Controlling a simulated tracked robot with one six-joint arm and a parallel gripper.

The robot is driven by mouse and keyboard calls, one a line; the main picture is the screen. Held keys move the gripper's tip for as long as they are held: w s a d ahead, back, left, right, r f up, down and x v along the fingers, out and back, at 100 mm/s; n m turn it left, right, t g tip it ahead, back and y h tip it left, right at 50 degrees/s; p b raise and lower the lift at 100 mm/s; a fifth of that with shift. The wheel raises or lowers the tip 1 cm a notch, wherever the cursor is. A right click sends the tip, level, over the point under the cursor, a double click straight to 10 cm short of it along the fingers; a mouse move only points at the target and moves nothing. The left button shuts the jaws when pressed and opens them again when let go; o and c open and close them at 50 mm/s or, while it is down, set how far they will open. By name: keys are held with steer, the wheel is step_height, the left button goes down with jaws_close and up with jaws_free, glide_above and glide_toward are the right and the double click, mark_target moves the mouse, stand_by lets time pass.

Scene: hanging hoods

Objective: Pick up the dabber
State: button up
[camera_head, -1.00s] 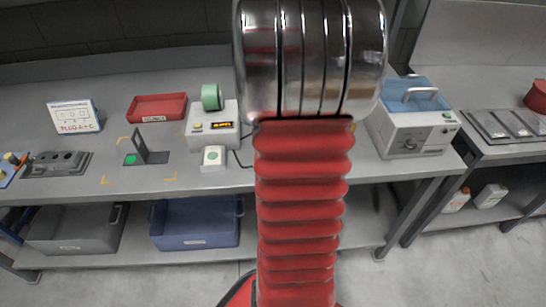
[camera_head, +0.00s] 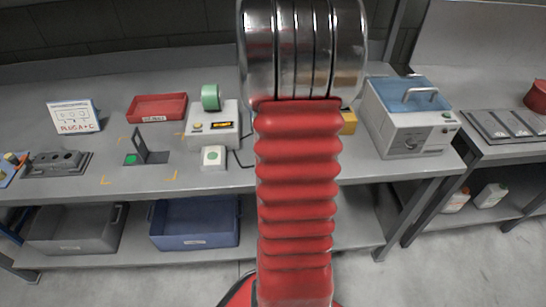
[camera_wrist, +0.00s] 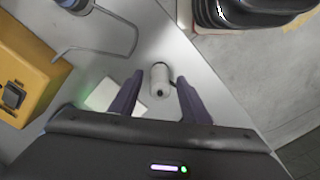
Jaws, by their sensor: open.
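In the wrist view a small pale cylinder with a dark spot on its near end, which looks like the dabber (camera_wrist: 160,82), stands or lies on the grey bench near its edge. My gripper (camera_wrist: 161,77) is open, with one dark purple finger to each side of the cylinder in the picture. Gaps show on both sides, so the fingers do not appear to touch it. How far it is in depth is hard to tell. In the head view my arm hides the gripper and the cylinder.
A yellow box (camera_wrist: 30,75) with a black knob and a wire loop stand at left in the wrist view; the yellow box (camera_head: 348,122) peeks out beside my arm in the head view. A white pad (camera_wrist: 101,96) lies near the left finger. A blue-lidded machine (camera_head: 410,120) stands right.

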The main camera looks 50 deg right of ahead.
steer(key=shift+f, duration=0.65)
jaws_close()
stand_by(0.4)
